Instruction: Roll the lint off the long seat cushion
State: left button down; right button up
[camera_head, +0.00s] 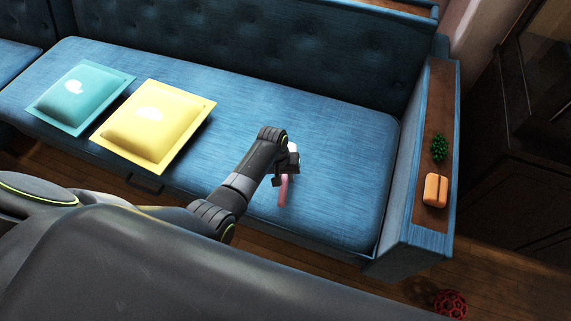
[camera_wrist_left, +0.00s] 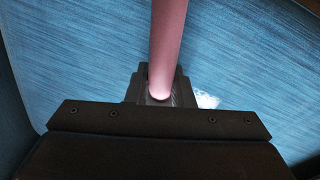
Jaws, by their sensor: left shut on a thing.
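The long blue seat cushion (camera_head: 335,190) runs along the bench below the tufted backrest. My left gripper (camera_head: 286,168) is over its right half, shut on a pink handle (camera_head: 284,191), which looks like that of a lint roller. In the left wrist view the pink handle (camera_wrist_left: 167,45) rises from between the jaws; its other end is hidden. A ragged white patch (camera_wrist_left: 207,100), which looks like lint, shows on the cushion right beside the jaws. A bit of white (camera_head: 293,148) also shows beside the gripper in the head view. My right gripper is not in view.
A teal pillow (camera_head: 80,97) and a yellow pillow (camera_head: 155,125), each with a pale patch, lie on the cushion's left part. The right armrest (camera_head: 434,110) holds a green spiky thing (camera_head: 439,148) and an orange block (camera_head: 435,189). A red openwork ball (camera_head: 450,304) is on the floor.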

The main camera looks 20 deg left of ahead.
pick_arm(q)
notch_tip(320, 180, up, 5)
jog(key=p, duration=0.5)
jog(key=shift+w, duration=0.1)
jog(key=shift+r+p, duration=0.2)
jog(key=shift+p, duration=0.1)
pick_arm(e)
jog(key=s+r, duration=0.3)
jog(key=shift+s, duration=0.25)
pick_arm(q)
jog(key=shift+f, duration=0.1)
